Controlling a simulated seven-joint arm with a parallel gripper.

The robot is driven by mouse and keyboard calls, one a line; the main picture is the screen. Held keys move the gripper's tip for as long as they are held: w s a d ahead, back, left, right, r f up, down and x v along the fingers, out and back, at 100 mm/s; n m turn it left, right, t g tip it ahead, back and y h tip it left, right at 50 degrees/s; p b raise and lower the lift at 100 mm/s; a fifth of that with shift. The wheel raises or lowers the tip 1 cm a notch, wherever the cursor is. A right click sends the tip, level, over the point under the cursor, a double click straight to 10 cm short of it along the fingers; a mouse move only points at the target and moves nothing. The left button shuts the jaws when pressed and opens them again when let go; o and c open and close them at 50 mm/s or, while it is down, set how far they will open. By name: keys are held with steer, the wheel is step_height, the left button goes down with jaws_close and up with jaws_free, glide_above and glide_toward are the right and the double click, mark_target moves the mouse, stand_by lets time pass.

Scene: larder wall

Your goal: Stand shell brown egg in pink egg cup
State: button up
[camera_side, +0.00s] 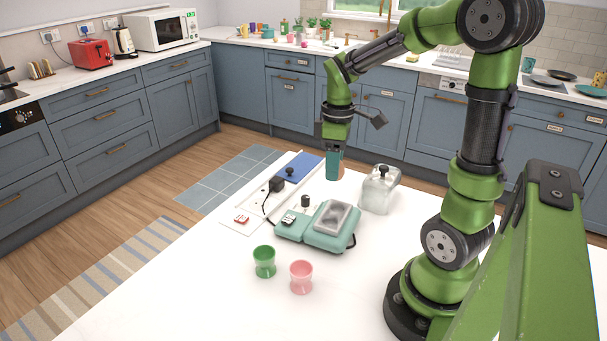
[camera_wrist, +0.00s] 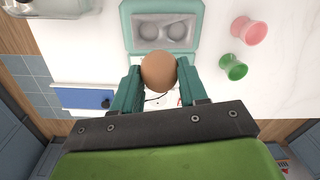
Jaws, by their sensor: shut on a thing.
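My gripper (camera_wrist: 158,82) is shut on the shell brown egg (camera_wrist: 158,71), which sits between its teal fingers in the wrist view. In the side view my gripper (camera_side: 334,165) is at the far part of the white table, and a sliver of the egg (camera_side: 342,172) shows beside the fingers. The pink egg cup (camera_side: 301,277) stands upright and looks empty near the front of the table, well apart from my gripper. It also shows at the upper right of the wrist view (camera_wrist: 248,30).
A green egg cup (camera_side: 264,261) stands just left of the pink one. A teal appliance (camera_side: 318,227) with a hollowed tray lies between my gripper and the cups. A glass jar (camera_side: 380,190) stands to its right. A black plug (camera_side: 275,184) is at the left.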

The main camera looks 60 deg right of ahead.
steer(key=w+a+n, duration=0.1)
steer(key=a+n, duration=0.3)
steer(key=a, duration=0.6)
steer(key=n, duration=0.7)
glide_above(301, 262)
steer(key=a, duration=0.2)
steer(key=f, duration=0.1)
steer(key=shift+g, duration=0.3)
steer(key=shift+s+f, duration=0.15)
steer(key=shift+f, duration=1.45)
steer(key=shift+s+f, duration=0.15)
steer(key=shift+f, duration=1.45)
steer(key=shift+s+f, duration=0.15)
steer(key=shift+f, duration=1.45)
steer(key=shift+s+f, duration=0.1)
steer(key=shift+f, duration=0.05)
steer(key=o, duration=0.9)
steer(key=shift+s, duration=0.1)
